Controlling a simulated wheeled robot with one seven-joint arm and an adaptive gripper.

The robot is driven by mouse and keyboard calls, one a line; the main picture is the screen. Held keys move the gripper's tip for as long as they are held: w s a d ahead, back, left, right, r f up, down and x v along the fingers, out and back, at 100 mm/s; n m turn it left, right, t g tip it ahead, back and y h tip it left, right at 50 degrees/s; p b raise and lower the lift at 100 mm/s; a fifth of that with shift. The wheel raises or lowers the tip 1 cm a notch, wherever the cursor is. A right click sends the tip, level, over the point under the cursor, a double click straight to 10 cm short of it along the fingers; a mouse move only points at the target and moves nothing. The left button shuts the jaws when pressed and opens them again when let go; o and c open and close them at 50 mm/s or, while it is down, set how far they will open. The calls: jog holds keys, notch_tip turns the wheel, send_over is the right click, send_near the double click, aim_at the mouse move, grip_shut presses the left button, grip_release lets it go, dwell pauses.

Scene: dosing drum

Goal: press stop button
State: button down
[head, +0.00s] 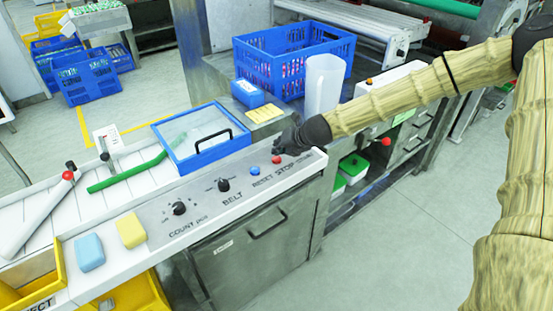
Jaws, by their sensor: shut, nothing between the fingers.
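The stop button (277,160) is a small red knob on the sloping grey control panel (208,206), above the printed word STOP. My gripper (280,148), dark and shut, is at the panel's far right end, just above and beside the red button in the head view. I cannot tell whether its fingertips touch the button. A blue button (255,171) sits to the left, above the word RESET. The spot above START is hidden behind my gripper.
Two black knobs (179,208) (223,185) sit further left on the panel. A blue-framed clear lid (205,139) stands behind it. A translucent cylinder (323,84) and a blue crate (292,62) stand behind my gripper. Yellow and blue blocks (131,230) (89,252) lie at left.

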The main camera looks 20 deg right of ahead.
aim_at(278, 157)
jog(key=shift+f, duration=0.15)
jog(key=shift+f+b, duration=0.25)
jog(key=shift+b, duration=0.1)
jog(key=shift+f+b, duration=0.5)
dwell(0.8)
jog(key=shift+r, duration=0.15)
jog(key=shift+r+p, duration=0.65)
jog(key=shift+r, duration=0.15)
jog(key=shift+r+p, duration=1.75)
jog(key=shift+r, duration=0.75)
jog(key=shift+a, duration=0.1)
